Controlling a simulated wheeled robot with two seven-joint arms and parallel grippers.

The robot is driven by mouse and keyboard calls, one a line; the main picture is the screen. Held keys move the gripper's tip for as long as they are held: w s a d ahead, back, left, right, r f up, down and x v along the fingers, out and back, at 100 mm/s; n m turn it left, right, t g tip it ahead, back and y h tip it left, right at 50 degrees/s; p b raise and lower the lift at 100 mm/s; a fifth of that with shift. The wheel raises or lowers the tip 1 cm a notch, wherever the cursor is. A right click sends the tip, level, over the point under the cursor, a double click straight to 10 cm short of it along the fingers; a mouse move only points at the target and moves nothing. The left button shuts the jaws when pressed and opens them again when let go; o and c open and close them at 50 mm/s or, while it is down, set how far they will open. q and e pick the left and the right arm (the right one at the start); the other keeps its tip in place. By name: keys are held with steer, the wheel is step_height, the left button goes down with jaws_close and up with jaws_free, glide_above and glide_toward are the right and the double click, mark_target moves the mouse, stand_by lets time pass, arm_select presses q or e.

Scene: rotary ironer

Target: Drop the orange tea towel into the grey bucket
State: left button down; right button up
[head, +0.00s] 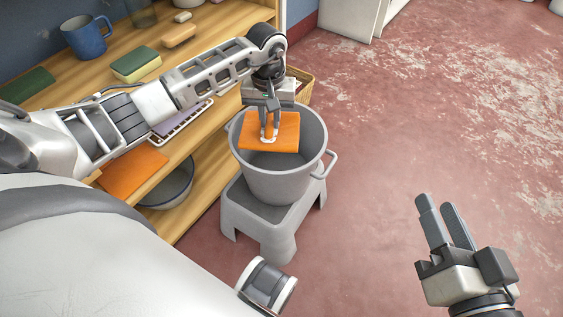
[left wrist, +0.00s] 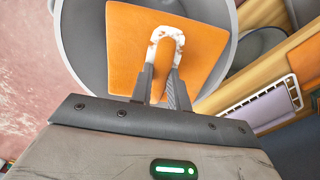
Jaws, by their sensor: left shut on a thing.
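The orange tea towel (head: 285,134) is a flat orange square. My left gripper (head: 269,137) is shut on the towel at a pinched fold near its middle and holds it over the mouth of the grey bucket (head: 277,182). In the left wrist view the towel (left wrist: 190,50) hangs across the bucket's opening, and the bucket's wall (left wrist: 85,45) shows around it. Whether the towel touches the bucket cannot be told. The bucket stands upright on a grey stool (head: 272,222). My right gripper (head: 447,222) is empty at the lower right, with its two fingers apart.
A wooden shelf at the left carries a blue mug (head: 86,36), a green and tan sponge (head: 136,64) and a tan block (head: 179,36). A wicker basket (head: 302,82) stands behind the bucket.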

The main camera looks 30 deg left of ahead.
arm_select(q)
steer(key=shift+f, duration=0.2)
arm_select(e)
steer(key=shift+r, duration=0.1)
arm_select(q)
steer(key=c, duration=1.3)
jaws_free()
steer(key=shift+o, duration=0.2)
steer(key=shift+r, duration=0.35)
step_height(320, 180, up, 5)
steer(key=shift+w+p, duration=0.1)
steer(key=shift+p, duration=1)
step_height(320, 180, up, 10)
steer(key=p, duration=0.2)
steer(key=shift+r+p, duration=0.15)
steer(key=shift+p, duration=0.25)
arm_select(e)
steer(key=shift+s+d+f+n+g+h, duration=0.15)
steer(key=shift+d+f+n+g+h, duration=0.45)
steer(key=shift+f+n+h, duration=0.35)
